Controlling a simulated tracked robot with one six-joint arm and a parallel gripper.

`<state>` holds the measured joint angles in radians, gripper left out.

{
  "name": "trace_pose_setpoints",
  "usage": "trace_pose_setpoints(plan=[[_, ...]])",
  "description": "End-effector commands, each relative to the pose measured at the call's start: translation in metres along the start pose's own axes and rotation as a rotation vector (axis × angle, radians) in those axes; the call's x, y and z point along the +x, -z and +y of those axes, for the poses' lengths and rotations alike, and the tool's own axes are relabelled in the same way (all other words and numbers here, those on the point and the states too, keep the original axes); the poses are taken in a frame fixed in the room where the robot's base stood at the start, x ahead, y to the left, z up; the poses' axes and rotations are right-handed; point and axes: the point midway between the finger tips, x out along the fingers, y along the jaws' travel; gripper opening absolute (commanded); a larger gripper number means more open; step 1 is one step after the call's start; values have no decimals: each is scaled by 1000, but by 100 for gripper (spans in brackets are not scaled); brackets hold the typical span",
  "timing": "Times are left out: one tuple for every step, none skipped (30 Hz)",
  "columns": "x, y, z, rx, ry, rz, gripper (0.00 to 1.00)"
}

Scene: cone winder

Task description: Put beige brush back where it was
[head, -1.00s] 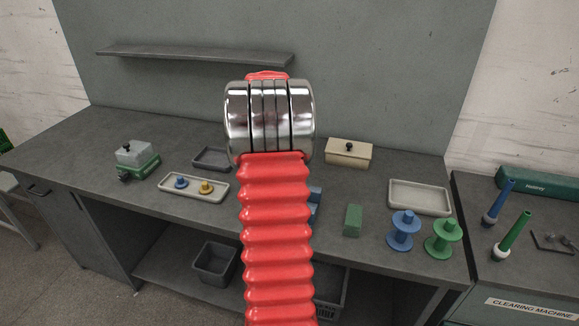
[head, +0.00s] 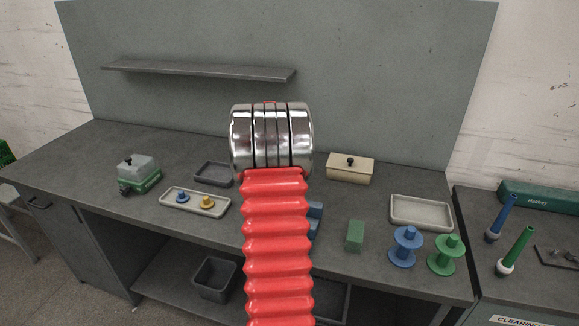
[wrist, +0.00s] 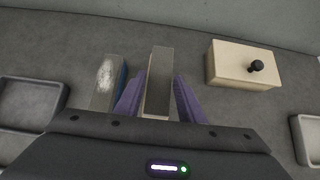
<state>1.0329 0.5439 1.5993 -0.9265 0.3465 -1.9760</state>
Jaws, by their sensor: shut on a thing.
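The beige brush (wrist: 158,82), a block with a grey face and a beige lower edge, is between the purple fingers of my gripper (wrist: 158,100) in the wrist view. My gripper is shut on it. The brush looks upright; I cannot tell whether it touches the bench. A blue-sided block with a grey face and a whitish patch (wrist: 105,82) stands close to the left of the left finger. In the head view my red arm hides the gripper and the beige brush.
A beige box with a black knob (wrist: 243,65) is to the right; it also shows in the head view (head: 350,170). A green block (head: 355,236), blue spool (head: 405,247) and green spool (head: 446,255) stand front right. A grey tray (wrist: 30,103) lies left. A shelf (head: 200,71) hangs above.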

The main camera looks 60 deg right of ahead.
Motion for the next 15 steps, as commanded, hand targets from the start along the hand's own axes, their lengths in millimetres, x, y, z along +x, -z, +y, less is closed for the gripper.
trace_pose_setpoints(plan=[[0,0,0,0,0,-1,10],[0,0,0,0,0,-1,10],[1,1,0,0,0,0,10],[2,2,0,-1,0,0,10],[3,3,0,-3,0,0,10],[5,6,0,-2,0,1,10],[7,8,0,-2,0,1,10],[10,11,0,-3,0,2,10],[13,15,0,-4,0,3,10],[16,18,0,-2,1,3,10],[18,20,0,-4,1,2,10],[21,23,0,-3,0,2,10],[22,25,0,-3,0,1,10],[24,26,0,-3,0,1,10],[26,28,0,-2,-1,1,10]])
